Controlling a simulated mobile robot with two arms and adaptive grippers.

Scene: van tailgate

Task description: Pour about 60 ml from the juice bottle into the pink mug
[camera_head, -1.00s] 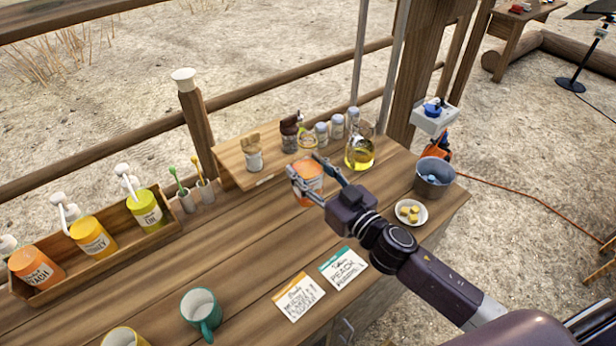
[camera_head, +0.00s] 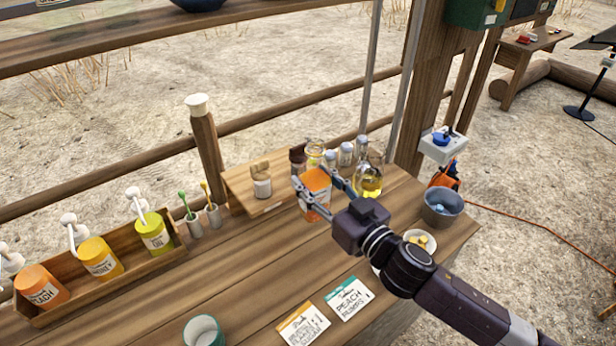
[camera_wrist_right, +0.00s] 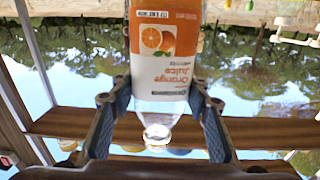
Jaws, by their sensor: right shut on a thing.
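The juice bottle (camera_head: 315,192), with an orange label, is held in my right gripper (camera_head: 311,176) near the back of the wooden counter. In the right wrist view, the bottle (camera_wrist_right: 165,55) stands between the two fingers (camera_wrist_right: 159,101), its "Orange Juice" label upside down and its clear, narrow end toward the bottom of the picture. It looks raised off the counter. No pink mug shows in either view. A teal mug (camera_head: 203,331) is cut by the bottom edge of the head view. My left gripper is not in view.
A raised wooden board (camera_head: 240,188) with a small jar (camera_head: 262,184), several shakers and a glass jug of yellow liquid (camera_head: 369,182) stand around the bottle. A grey bucket (camera_head: 441,209) is right. A pump-bottle rack (camera_head: 60,312) is left. The counter middle is clear.

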